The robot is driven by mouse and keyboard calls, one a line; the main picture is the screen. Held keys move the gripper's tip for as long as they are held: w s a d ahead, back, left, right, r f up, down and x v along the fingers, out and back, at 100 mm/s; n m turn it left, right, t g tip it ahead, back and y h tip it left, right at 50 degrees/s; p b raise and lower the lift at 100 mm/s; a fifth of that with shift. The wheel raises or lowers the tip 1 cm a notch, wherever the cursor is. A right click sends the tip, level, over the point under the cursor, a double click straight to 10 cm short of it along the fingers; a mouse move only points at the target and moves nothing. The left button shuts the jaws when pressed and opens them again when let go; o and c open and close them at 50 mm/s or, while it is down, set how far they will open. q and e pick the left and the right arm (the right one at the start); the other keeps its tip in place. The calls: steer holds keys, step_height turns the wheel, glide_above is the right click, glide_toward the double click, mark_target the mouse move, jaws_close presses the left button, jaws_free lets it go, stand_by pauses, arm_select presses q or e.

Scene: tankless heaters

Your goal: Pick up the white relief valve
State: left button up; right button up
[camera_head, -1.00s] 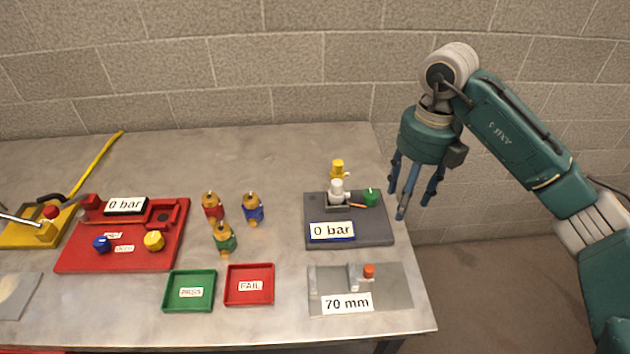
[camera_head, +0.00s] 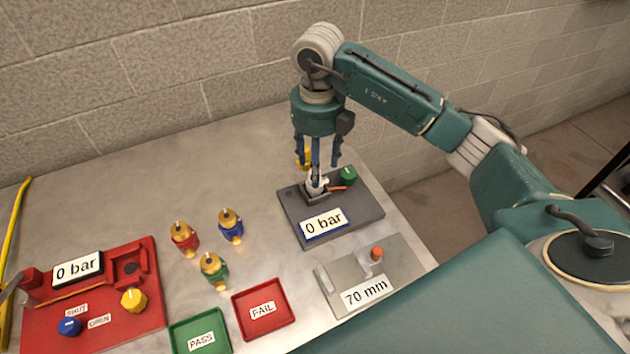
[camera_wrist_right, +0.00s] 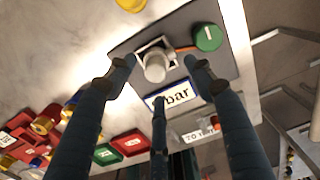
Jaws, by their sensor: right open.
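The white relief valve (camera_head: 316,184) stands in a holder on the dark grey test plate (camera_head: 352,211), partly hidden behind my right gripper's fingers in the head view. It also shows in the right wrist view (camera_wrist_right: 155,68), between the fingers and apart from them. My right gripper (camera_head: 316,172) points down above the valve, with its three fingers spread open and empty. In the right wrist view, the fingers (camera_wrist_right: 160,85) surround the valve's place on the plate. My left gripper is not in view.
A green knob (camera_head: 348,175) stands beside the valve, and a yellow-topped part (camera_head: 303,157) stands behind it. Valves in red (camera_head: 184,240), blue (camera_head: 231,227) and green (camera_head: 213,270) stand to the left. PASS (camera_head: 201,332) and FAIL (camera_head: 264,309) trays lie in front.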

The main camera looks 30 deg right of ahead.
steer(key=f, duration=0.1)
steer(key=f+p, duration=0.1)
steer(key=f, duration=0.1)
steer(key=f+p, duration=0.1)
steer(key=shift+w+a+f, duration=0.1)
steer(key=shift+a+f, duration=0.05)
steer(key=shift+a, duration=0.15)
steer(key=shift+d+f+p, duration=0.1)
steer(key=shift+f+p, duration=0.2)
steer(key=shift+f, duration=0.2)
steer(key=shift+w, duration=0.1)
steer(key=c, duration=1.3)
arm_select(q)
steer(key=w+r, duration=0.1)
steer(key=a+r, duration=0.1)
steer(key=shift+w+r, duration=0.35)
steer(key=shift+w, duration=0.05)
arm_select(e)
jaws_close()
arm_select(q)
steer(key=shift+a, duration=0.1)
